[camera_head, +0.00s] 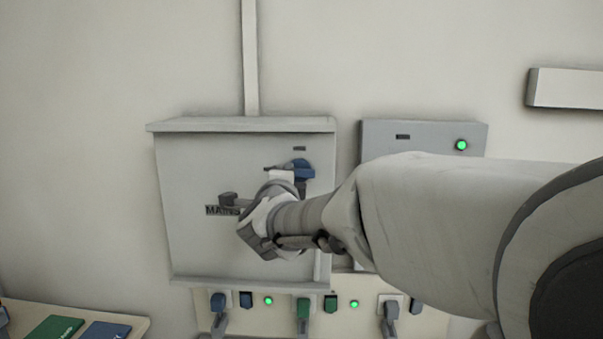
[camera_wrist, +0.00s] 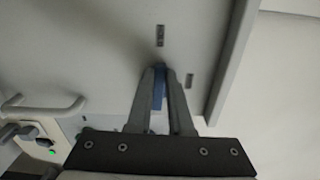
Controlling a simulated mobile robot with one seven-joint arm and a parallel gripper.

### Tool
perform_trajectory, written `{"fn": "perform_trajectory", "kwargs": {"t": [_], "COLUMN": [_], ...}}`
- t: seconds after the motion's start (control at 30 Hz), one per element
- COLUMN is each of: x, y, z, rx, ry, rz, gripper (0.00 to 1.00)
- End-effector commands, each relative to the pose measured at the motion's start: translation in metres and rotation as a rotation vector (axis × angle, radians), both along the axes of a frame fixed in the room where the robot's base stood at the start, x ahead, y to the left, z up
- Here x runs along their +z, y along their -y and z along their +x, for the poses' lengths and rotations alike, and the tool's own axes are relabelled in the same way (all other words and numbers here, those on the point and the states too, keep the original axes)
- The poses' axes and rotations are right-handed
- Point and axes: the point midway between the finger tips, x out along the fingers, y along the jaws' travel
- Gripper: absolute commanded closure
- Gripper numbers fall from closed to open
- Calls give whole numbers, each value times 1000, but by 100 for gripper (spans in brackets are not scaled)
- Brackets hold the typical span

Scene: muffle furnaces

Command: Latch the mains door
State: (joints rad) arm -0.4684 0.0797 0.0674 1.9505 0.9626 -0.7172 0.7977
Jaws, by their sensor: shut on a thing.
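The mains door (camera_head: 200,170) is the grey front of a wall cabinet, marked MAINS, and looks closed or nearly so; I cannot tell whether it is fully flush. A blue latch handle (camera_head: 304,172) sits at its upper right. My gripper (camera_head: 292,172) reaches it from the lower right, and my wrist hides part of the door. In the wrist view, my gripper's two fingers (camera_wrist: 162,74) are shut on the blue latch handle (camera_wrist: 160,98), one on each side. The door (camera_wrist: 90,50) also shows there.
A second grey box (camera_head: 420,138) with a green light (camera_head: 461,145) stands to the right. Below are sockets with plugs (camera_head: 303,312) and green lights. A shelf with coloured cards (camera_head: 55,328) is at lower left. A white bar (camera_head: 565,88) is on the wall at upper right.

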Motion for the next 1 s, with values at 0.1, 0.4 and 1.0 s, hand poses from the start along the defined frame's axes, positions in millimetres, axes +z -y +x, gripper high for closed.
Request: {"fn": "perform_trajectory", "kwargs": {"t": [0.1, 0.4, 1.0], "x": [0, -1, -2], "y": [0, 0, 0], "z": [0, 0, 0], "rx": [-1, 0, 0], "ry": [0, -2, -3], "rz": [-38, -75, -74], "gripper": [100, 100, 51]}}
